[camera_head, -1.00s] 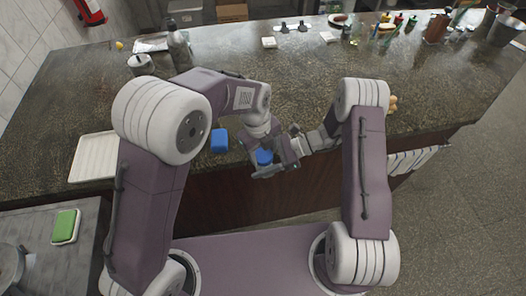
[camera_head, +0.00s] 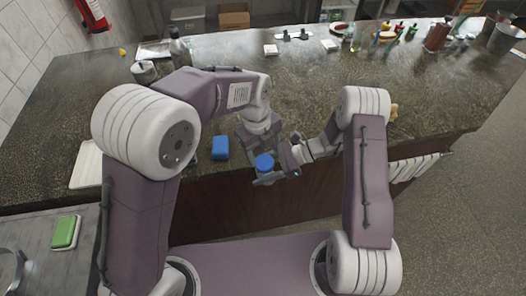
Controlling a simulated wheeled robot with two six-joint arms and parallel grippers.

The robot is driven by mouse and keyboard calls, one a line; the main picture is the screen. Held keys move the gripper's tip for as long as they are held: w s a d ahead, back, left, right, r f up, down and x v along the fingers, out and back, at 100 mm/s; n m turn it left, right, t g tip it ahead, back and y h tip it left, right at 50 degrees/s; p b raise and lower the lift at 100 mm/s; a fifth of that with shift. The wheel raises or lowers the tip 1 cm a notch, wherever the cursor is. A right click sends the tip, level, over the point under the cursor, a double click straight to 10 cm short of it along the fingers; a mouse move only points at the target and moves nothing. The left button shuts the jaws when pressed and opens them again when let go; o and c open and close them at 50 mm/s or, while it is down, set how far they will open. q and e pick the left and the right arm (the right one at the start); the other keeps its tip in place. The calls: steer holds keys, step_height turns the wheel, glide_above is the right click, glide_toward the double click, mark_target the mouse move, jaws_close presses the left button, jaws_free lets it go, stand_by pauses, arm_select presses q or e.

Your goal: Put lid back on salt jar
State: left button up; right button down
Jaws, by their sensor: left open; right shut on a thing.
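A round blue lid (camera_head: 264,161) shows between my two grippers, at the front edge of the counter. The salt jar's body under it is mostly hidden, so how the lid sits on it is hard to tell. My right gripper (camera_head: 276,173) is shut on the salt jar, with its fingers around it just below the blue lid. My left gripper (camera_head: 254,146) is open, just above and left of the lid, and looks clear of it.
A blue block (camera_head: 220,147) lies on the counter (camera_head: 310,90) left of my grippers. A white tray (camera_head: 86,165) is farther left. A green sponge (camera_head: 65,231) lies at lower left. Bottles and jars line the back; the counter's middle is clear.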

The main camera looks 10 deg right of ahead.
arm_select(q)
steer(key=n, duration=0.5)
steer(key=shift+s+a+n, duration=0.1)
steer(key=shift+s+n, duration=0.05)
steer(key=shift+n, duration=0.15)
steer(key=n, duration=0.3)
steer(key=shift+s, duration=0.1)
steer(key=n, duration=0.6)
steer(key=shift+a+r+n, duration=0.1)
steer(key=shift+r+n, duration=0.1)
steer(key=shift+n, duration=0.1)
steer(key=n, duration=0.6)
steer(key=shift+s+r, duration=0.1)
steer(key=shift+r, duration=0.15)
steer(key=n, duration=0.3)
steer(key=shift+r, duration=0.2)
steer(key=n, duration=0.3)
steer(key=r+n, duration=0.1)
steer(key=n, duration=0.2)
steer(key=shift+r+n, duration=0.35)
steer(key=shift+n, duration=0.25)
steer(key=shift+w+r, duration=0.25)
